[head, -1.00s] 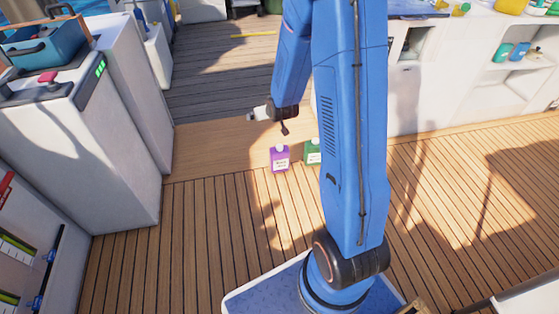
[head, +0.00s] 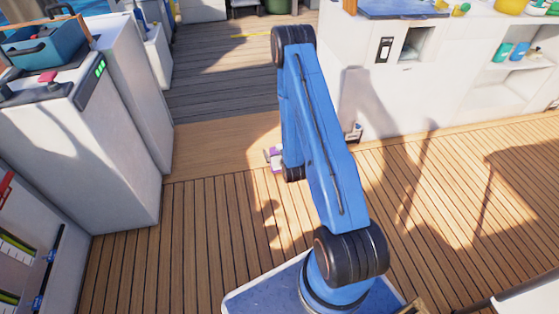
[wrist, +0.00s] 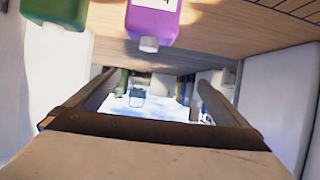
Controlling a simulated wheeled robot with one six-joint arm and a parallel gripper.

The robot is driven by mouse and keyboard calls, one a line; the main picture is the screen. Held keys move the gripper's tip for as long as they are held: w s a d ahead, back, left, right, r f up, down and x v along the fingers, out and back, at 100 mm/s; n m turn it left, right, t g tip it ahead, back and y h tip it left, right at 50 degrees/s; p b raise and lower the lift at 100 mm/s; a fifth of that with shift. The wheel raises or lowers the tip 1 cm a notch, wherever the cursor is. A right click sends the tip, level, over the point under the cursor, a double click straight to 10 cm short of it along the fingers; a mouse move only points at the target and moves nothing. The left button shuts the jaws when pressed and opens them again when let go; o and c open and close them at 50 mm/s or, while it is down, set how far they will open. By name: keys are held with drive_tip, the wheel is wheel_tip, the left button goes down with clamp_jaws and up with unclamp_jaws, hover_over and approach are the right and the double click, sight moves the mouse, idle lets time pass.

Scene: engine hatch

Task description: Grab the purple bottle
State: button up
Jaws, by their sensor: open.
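The purple bottle (wrist: 152,22) shows upside down at the top of the wrist view, with a white cap and white label. It lies beyond my gripper (wrist: 157,84), just above the gap between the fingers in the picture, not between them. The fingers are spread apart with nothing held. In the head view only a bit of the purple bottle (head: 276,160) shows beside my lowered arm, which hides the rest. My fingers cannot be made out clearly there.
A green bottle (wrist: 57,10) stands left of the purple one in the wrist view; my arm hides it in the head view. A white cabinet (head: 130,100) stands at left, a white counter (head: 450,90) at right. The plank floor (head: 200,220) in front is clear.

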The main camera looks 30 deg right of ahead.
drive_tip(key=s+f+t+h, duration=0.1)
drive_tip(key=s+f, duration=0.6)
drive_tip(key=f, duration=0.3)
drive_tip(key=x, duration=1.7)
drive_tip(key=shift+d+r+m, duration=0.2)
drive_tip(key=shift+d+m, duration=0.1)
drive_tip(key=shift+w, duration=0.15)
drive_tip(key=c, duration=1.8)
